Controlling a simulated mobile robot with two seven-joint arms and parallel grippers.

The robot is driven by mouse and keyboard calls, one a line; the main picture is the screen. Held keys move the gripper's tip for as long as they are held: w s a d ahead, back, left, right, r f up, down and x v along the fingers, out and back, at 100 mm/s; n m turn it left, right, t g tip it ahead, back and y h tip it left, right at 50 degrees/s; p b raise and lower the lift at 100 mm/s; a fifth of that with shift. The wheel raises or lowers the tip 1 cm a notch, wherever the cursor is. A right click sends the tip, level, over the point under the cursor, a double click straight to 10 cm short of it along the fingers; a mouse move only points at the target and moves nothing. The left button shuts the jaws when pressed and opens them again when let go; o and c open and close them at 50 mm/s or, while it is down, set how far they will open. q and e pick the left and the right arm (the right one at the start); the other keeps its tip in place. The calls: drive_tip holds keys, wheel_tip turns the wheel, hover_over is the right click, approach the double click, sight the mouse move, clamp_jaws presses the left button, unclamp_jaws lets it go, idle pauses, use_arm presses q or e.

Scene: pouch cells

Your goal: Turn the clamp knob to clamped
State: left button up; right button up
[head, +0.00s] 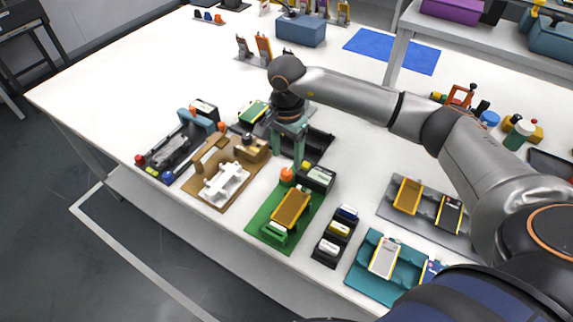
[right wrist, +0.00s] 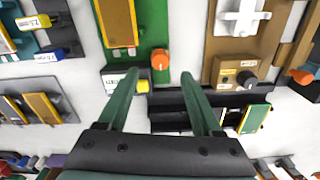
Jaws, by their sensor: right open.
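An orange knob (head: 287,174) stands at the far end of a green fixture board (head: 262,238). It also shows in the right wrist view (right wrist: 160,59). A yellow-orange pouch cell (head: 291,208) lies in this fixture. My right gripper (head: 287,163) points down over the knob, open and empty. In the right wrist view the knob appears between the lines of the two green fingers (right wrist: 160,77), a little beyond their tips; I see no contact. A black knob (right wrist: 247,78) sits on the brown fixture beside it. Which way the orange knob is turned is too small to tell. My left gripper is out of view.
A dark box with a label (head: 318,178) stands right beside the orange knob. The brown fixture (head: 205,185) with a white part is left of the green board. A black cell rack (head: 326,248) and a teal tray (head: 362,272) are to the right. The table's left part is clear.

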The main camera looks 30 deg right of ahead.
sight(287, 171)
drive_tip(key=shift+f, duration=2.7)
clamp_jaws()
